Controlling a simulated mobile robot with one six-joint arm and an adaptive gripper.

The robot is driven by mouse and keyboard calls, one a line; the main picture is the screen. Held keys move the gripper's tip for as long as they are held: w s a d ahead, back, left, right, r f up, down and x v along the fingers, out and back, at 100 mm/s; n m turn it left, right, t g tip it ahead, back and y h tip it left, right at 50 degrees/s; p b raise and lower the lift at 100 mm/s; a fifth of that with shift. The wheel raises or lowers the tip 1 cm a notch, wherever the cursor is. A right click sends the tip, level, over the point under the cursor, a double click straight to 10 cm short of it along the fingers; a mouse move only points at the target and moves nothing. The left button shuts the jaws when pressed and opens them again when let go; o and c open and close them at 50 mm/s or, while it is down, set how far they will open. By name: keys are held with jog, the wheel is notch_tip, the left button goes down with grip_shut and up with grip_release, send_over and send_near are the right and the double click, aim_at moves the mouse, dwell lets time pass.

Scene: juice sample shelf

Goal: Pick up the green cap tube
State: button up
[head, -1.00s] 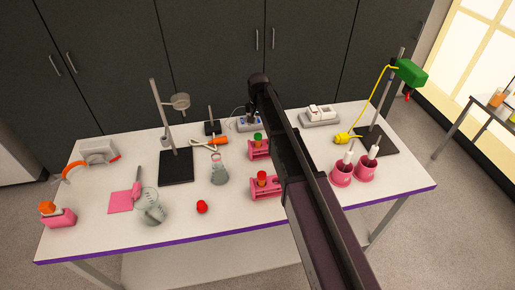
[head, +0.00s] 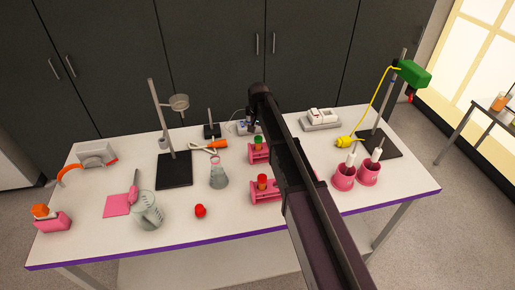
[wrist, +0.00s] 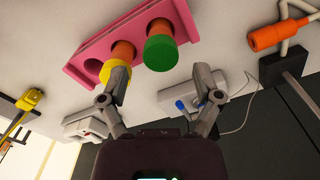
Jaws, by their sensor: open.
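The green cap tube (wrist: 160,53) stands in a pink rack in the wrist view, its green cap facing the camera and its orange body behind. It also shows in the head view, where the green cap (head: 258,140) tops the rear pink rack (head: 258,157). A yellow-capped tube (wrist: 117,70) sits beside it in the same pink rack (wrist: 85,62). My gripper (wrist: 163,88) is open and empty. In the wrist view its left finger overlaps the yellow cap and its right finger is to the right of and below the green cap. Whether either finger touches anything cannot be told.
A second pink rack (head: 266,196) with a red-capped tube stands nearer the front. A flask (head: 218,175) is to the left. A white device with blue parts (wrist: 192,100) lies near my right finger. Pink cups (head: 344,178) stand to the right.

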aim_at(258, 138)
jog(key=shift+f, duration=0.15)
notch_tip(258, 138, down, 5)
jog(key=b, duration=0.5)
jog(key=shift+s, duration=0.15)
dwell(0.4)
grip_shut()
